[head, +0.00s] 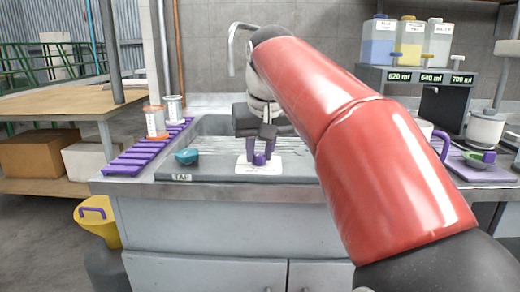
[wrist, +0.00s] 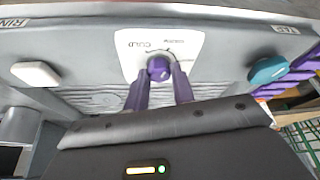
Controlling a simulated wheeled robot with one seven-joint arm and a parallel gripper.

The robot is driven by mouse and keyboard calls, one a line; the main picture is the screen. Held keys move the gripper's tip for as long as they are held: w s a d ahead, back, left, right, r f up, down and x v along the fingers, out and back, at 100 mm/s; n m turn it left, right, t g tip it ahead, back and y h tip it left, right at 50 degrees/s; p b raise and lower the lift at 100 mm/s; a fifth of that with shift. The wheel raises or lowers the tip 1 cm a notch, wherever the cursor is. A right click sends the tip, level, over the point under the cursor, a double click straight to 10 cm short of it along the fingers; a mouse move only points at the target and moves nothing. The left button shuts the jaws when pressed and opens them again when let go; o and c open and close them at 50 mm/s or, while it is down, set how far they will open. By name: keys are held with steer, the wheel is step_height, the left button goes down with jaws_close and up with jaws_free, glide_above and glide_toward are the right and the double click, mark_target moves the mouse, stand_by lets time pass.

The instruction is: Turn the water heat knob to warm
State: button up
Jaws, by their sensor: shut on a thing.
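The water heat knob is a small purple knob (wrist: 160,68) on a white dial plate (wrist: 140,45) in the wrist view. The plate carries the word COLD and a second, smaller word that is hard to read. In the head view the knob (head: 259,159) stands on the white plate (head: 270,168) at the sink's front ledge. My gripper (wrist: 160,82) has its two purple fingers on either side of the knob, shut on it. In the head view my gripper (head: 260,150) points down at the plate.
A teal knob (head: 187,156) sits left on the ledge by a TAP label (head: 181,178). A white knob (wrist: 36,74) is at the wrist view's left. A purple rack (head: 140,160) with two jars is left of the sink. Bottles (head: 409,42) stand on a dispenser at right.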

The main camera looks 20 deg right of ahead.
stand_by(0.3)
steer(key=o, duration=1)
steer(key=v, duration=0.7)
steer(key=shift+r, duration=0.4)
steer(key=shift+s, duration=0.15)
